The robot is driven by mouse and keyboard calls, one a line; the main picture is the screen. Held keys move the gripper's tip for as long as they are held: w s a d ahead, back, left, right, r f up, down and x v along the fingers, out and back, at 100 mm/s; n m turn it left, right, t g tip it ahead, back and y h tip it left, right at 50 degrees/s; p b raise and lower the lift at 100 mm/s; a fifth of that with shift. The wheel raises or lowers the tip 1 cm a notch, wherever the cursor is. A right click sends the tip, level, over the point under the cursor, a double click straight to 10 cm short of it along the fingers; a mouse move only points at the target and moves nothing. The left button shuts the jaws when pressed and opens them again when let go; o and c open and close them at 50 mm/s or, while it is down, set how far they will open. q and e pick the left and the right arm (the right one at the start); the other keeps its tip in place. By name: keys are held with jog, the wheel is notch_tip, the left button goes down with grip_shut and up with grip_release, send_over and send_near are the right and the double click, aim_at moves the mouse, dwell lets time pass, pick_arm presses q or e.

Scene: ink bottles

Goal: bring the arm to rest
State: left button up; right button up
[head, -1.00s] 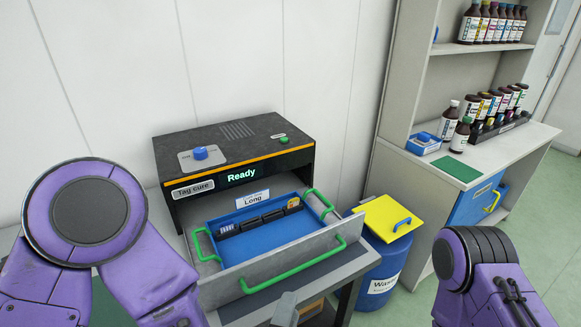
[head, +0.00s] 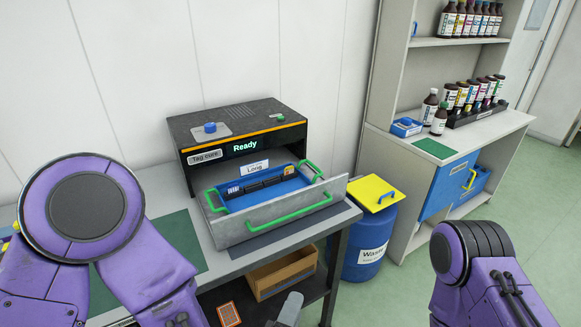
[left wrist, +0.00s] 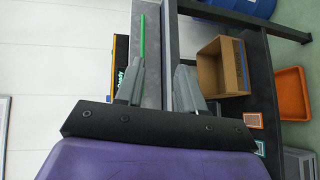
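My left arm (head: 90,215) is folded at the left of the head view. Part of my left gripper (head: 288,310) shows at the bottom edge, in front of the table. In the left wrist view, my left gripper (left wrist: 160,78) has its two grey fingers apart with nothing between them. The table edge and drawer front lie beyond them. My right arm (head: 480,270) is bent at the lower right of the head view. My right gripper is out of view.
The "Tag cure" machine (head: 240,130) reads "Ready". Its drawer (head: 282,212) is pulled out, with a blue tray (head: 250,202) inside. A blue waste bin (head: 368,245) with a yellow lid stands right of the table. A cardboard box (head: 283,272) sits below. Bottles (head: 470,95) stand on the shelf unit.

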pick_arm(q)
jog(key=a+f+m+g+y, duration=0.4)
jog(key=a+f+m+g, duration=0.25)
jog(key=a+f, duration=0.75)
jog(key=s+a+f+g+y, duration=0.4)
jog(key=s+a+f+g, duration=0.1)
jog(key=s+a+f, duration=0.8)
jog(key=s+a, duration=0.1)
jog(key=a, duration=0.2)
jog(key=shift+a+m+y, duration=0.3)
jog(key=shift+m+y, duration=0.05)
jog(key=shift+y, duration=0.05)
